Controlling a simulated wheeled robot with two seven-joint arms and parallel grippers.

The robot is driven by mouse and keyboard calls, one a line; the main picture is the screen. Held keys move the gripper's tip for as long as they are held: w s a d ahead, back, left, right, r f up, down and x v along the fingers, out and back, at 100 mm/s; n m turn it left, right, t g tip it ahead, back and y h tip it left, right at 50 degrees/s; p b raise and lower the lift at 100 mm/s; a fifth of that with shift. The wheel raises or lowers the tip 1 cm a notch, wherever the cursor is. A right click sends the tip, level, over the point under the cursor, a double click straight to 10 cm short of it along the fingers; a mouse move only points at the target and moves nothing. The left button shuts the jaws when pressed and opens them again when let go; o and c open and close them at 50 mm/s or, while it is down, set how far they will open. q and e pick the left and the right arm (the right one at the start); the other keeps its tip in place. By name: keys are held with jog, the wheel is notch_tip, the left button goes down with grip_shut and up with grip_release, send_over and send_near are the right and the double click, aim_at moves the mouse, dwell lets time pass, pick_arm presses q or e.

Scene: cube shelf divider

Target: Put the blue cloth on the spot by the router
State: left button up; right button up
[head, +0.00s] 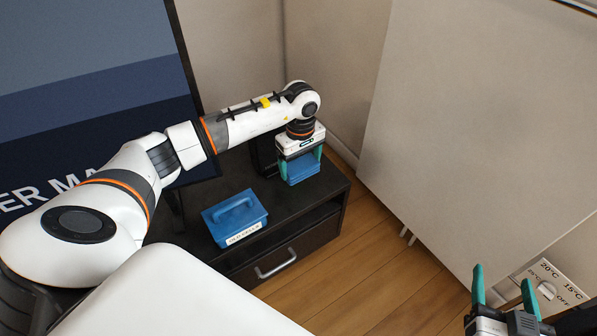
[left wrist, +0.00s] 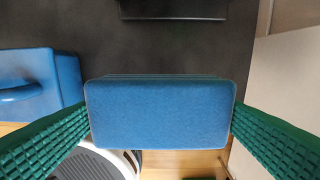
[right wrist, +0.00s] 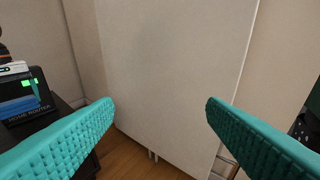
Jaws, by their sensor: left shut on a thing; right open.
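The blue cloth (head: 303,173) is a folded block. My left gripper (head: 299,164) is shut on it at the right end of the black cabinet top. In the left wrist view the cloth (left wrist: 160,113) sits between both green fingers. Whether it touches the cabinet top is hard to tell. The black router (head: 262,156) stands just behind and left of it, partly hidden by my gripper. The right wrist view shows the router (right wrist: 38,86) with its label behind the cloth (right wrist: 18,106). My right gripper (head: 503,290) is open and empty, away from the cabinet.
A blue lidded box with a handle (head: 235,216) sits on the cabinet top (head: 185,222), left of the cloth. A large screen stands behind. Wooden floor lies between.

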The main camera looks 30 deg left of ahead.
pick_arm(q)
jog(key=shift+a, duration=0.35)
pick_arm(e)
jog(key=shift+s+r, duration=0.15)
jog(key=shift+r, duration=0.25)
pick_arm(q)
jog(key=shift+r, duration=0.1)
pick_arm(e)
jog(key=shift+f, duration=0.15)
